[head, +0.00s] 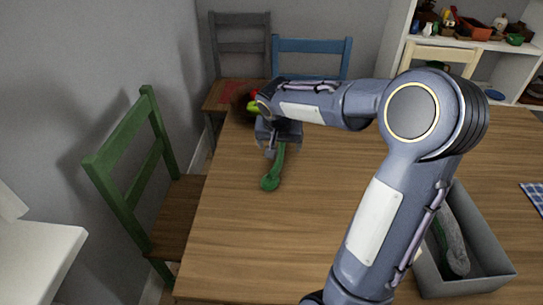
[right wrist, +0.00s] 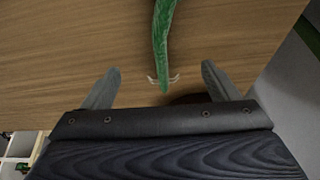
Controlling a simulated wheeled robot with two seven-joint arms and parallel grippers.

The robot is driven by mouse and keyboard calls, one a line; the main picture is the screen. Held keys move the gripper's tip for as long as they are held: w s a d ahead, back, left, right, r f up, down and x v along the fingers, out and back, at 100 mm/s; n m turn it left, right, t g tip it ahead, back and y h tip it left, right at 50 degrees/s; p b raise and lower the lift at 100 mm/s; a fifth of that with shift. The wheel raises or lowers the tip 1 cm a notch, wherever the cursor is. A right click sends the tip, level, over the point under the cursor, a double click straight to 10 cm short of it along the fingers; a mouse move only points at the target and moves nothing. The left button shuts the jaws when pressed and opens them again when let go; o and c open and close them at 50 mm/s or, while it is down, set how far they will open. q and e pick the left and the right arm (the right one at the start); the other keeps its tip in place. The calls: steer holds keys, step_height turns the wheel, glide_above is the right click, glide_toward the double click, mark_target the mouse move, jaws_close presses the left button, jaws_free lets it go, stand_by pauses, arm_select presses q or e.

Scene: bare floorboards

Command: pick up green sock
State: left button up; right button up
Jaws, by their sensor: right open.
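A long, narrow green thing, which I take as the green sock (head: 272,180), lies on the wooden table near its left edge, its rounded end toward the front. My right gripper (head: 270,152) is over its far end in the head view. In the right wrist view the green sock (right wrist: 163,40) comes down from the top edge. Its lower end reaches between the open fingers of my right gripper (right wrist: 161,68), with free space on both sides. Small pale curved bits show at that end. Its far part is hidden by my gripper in the head view. My left gripper is not in view.
A grey box (head: 480,285) with a dark greyish-green sock-like thing (head: 452,245) inside stands at the right. Red and light-green items (head: 253,106) lie just behind my gripper. Green (head: 160,165) and blue (head: 335,45) chairs stand around the table. The table's middle front is clear.

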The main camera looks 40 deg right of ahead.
mark_target(280, 159)
steer(key=x, duration=0.7)
steer(key=shift+s+a+f+b, duration=0.25)
steer(key=shift+b, duration=0.15)
steer(key=shift+c, duration=0.3)
steer(key=c, duration=1)
